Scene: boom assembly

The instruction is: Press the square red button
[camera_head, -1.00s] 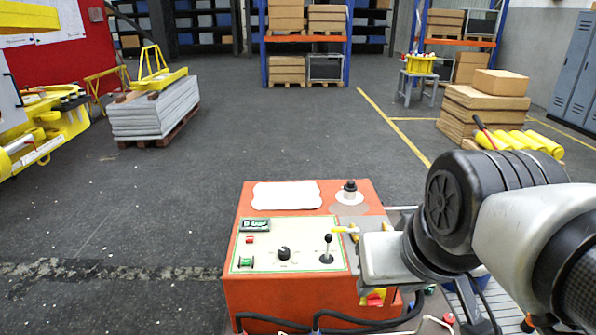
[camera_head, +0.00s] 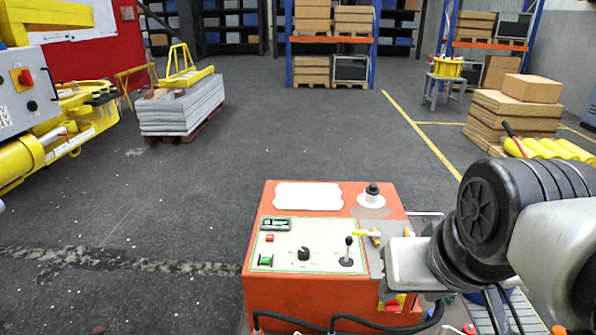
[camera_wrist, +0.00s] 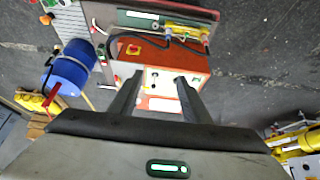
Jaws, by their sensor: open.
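A small square red button (camera_head: 269,238) sits on the pale panel of an orange control box (camera_head: 258,292) in the head view, above a green switch and left of a black knob. The orange box also shows in the wrist view (camera_wrist: 158,58), where I cannot make out the square button clearly. My gripper (camera_wrist: 158,78) is open and empty in the wrist view, its two dark fingers spread in front of the box. I cannot tell whether the fingers touch it. In the head view my arm reaches in from the right, beside the box.
A red button on yellow (camera_head: 393,303) is on the box's side. A joystick (camera_head: 347,250) stands on the panel. A grey box with a red knob (camera_head: 25,76) is at the left edge. A blue drum (camera_wrist: 68,67) shows in the wrist view. Floor left of the orange box is clear.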

